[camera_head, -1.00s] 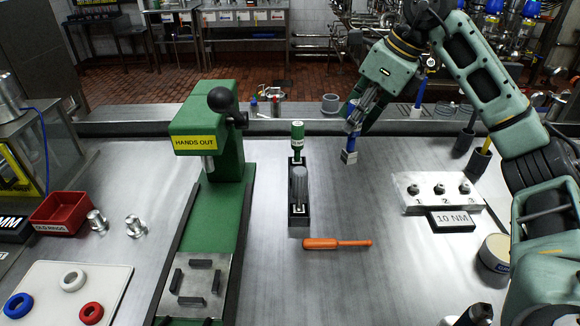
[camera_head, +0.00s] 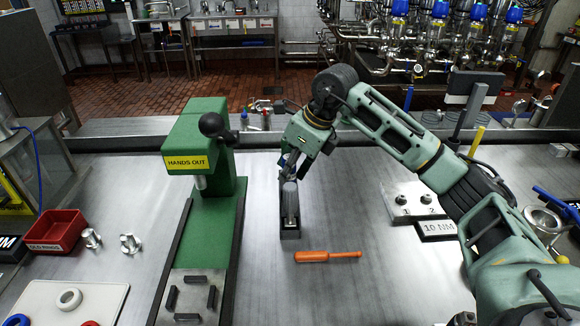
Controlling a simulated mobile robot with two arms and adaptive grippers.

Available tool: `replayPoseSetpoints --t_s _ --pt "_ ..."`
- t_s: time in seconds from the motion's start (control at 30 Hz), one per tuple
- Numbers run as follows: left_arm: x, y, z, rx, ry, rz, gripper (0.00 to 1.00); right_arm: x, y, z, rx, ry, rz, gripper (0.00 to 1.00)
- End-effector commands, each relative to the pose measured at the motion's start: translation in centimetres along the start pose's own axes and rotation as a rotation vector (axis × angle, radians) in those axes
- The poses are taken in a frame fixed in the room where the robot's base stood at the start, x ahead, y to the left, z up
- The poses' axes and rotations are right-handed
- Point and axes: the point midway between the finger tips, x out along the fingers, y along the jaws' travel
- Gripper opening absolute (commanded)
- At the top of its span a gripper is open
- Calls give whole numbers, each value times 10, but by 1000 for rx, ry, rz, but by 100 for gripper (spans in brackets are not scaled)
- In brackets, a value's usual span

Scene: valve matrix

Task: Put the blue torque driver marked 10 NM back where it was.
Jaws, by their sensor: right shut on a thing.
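My right gripper (camera_head: 291,164) is shut on the blue torque driver, which it mostly hides. It is at the far end of the narrow black rack (camera_head: 290,234) in the middle of the bench. A grey, cylinder-like piece (camera_head: 290,202) stands upright in the rack's near part. The green driver at the rack's far end is hidden behind my gripper. I cannot tell whether the blue driver touches the rack or is in a slot. A 10 NM plate (camera_head: 437,229) lies at the right by a numbered block (camera_head: 402,203). My left gripper is not in view.
An orange screwdriver (camera_head: 327,256) lies just in front of the rack. The green press (camera_head: 207,145) marked HANDS OUT stands to the left. A red OLD RINGS bin (camera_head: 56,229) is further left. The bench is clear in front of the screwdriver.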

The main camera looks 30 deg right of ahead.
Motion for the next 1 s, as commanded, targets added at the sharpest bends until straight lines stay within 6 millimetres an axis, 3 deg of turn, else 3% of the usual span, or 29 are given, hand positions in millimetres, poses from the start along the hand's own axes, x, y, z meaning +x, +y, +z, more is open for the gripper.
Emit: replayPoseSetpoints --t_s 0.2,0.77,0.8,1.0 --pt "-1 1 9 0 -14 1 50 2 0 -1 -1 -2 -1 0" --pt "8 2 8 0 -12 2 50 16 1 -7 -1 4 2 0" --pt "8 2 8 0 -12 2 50 17 1 -8 -1 7 4 24" --pt "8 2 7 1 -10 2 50 16 1 -7 0 5 3 42"
